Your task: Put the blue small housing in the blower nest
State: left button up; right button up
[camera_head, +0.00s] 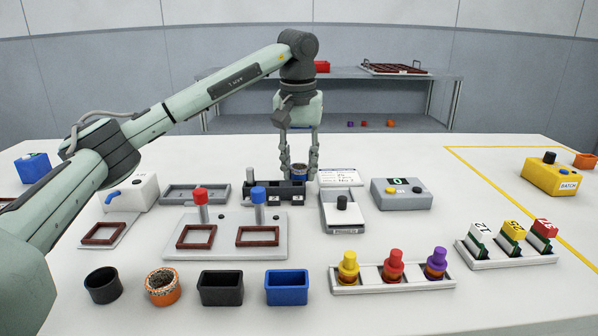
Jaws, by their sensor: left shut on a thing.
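The likely blower is a white box with a blue nozzle (114,196) at the left. A brown-framed nest (104,234) lies on a plate in front of it and looks empty. My right gripper is not in view.
A white fixture (225,246) has two brown frames under red and blue knobs. In front stand a black round cup (103,285), an orange cup (163,286), a black box (221,288) and a blue box (287,288). A scale (343,212) and a grey control box (401,194) stand right of the rack.

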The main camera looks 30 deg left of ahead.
pick_arm(q)
jog(key=shift+f, duration=0.65)
jog(key=shift+f, duration=0.15)
jog(key=o, duration=0.7)
jog(key=shift+c, duration=0.2)
jog(key=shift+o, duration=0.7)
